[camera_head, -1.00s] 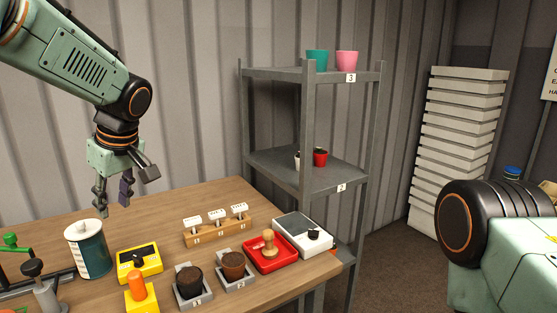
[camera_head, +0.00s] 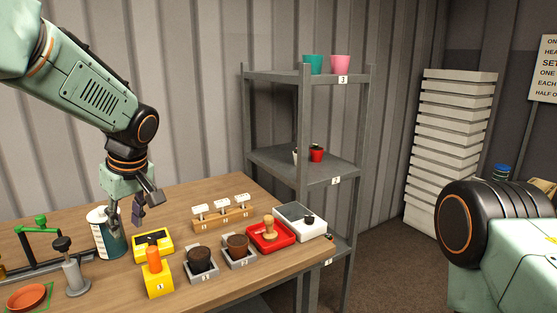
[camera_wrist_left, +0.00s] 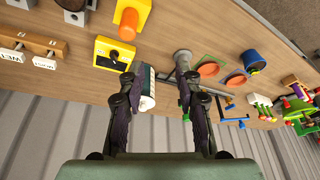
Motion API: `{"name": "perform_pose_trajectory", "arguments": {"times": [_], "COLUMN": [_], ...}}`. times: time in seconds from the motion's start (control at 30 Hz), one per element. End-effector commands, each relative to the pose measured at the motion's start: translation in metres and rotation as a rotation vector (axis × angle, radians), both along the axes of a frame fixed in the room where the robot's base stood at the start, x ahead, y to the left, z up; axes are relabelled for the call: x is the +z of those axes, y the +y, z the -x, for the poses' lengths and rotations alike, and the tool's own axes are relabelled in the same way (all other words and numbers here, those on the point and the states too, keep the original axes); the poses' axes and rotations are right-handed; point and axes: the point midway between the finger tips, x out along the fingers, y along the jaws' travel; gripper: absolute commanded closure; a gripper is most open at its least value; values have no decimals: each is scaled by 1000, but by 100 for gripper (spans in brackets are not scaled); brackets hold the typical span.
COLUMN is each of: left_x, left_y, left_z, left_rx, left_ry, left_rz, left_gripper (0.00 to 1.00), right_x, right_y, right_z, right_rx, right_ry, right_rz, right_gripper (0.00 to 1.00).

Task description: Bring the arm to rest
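My left gripper (camera_head: 125,214) hangs over the left part of the wooden table (camera_head: 75,212), fingers pointing down. It also shows in the left wrist view (camera_wrist_left: 156,78), where its two dark fingers with purple pads are spread apart. Nothing is clasped between them. A teal and white canister (camera_head: 105,240) stands just behind the fingers in the head view, partly covered by them. In the left wrist view the canister (camera_wrist_left: 148,92) shows through the gap between the fingers; I cannot tell whether they touch it. My right gripper is out of view; only part of my right arm shows.
A yellow device (camera_head: 152,245), an orange-topped yellow block (camera_head: 157,284), soil pots (camera_head: 199,262), a red tray (camera_head: 289,236) and a grey-white scale (camera_head: 290,215) crowd the table. A grey shelf (camera_head: 345,173) stands behind right. White stacked trays (camera_head: 452,135) stand farther right.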

Motion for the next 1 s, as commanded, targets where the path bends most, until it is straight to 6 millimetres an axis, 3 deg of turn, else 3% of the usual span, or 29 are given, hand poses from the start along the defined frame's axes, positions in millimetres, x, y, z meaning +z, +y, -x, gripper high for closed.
{"name": "perform_pose_trajectory", "arguments": {"times": [0.27,0.37,0.47,0.6,0.7,0.83,1.0], "left_x": [-96,-143,-198,-266,-305,-337,-353], "left_y": [-22,-33,-47,-64,-74,-80,-80], "left_z": [23,44,77,138,191,259,333], "left_rx": [-192,-285,-393,-539,-637,-750,-871], "left_ry": [84,120,156,194,215,237,268], "left_rz": [74,114,164,224,253,266,247], "left_gripper": [66,66,66,66,66,66,66], "right_x": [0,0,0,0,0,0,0], "right_y": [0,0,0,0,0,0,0], "right_z": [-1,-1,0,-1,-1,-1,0], "right_rx": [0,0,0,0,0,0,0], "right_ry": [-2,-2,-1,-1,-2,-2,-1], "right_rz": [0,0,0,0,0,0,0], "right_gripper": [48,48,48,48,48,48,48]}}
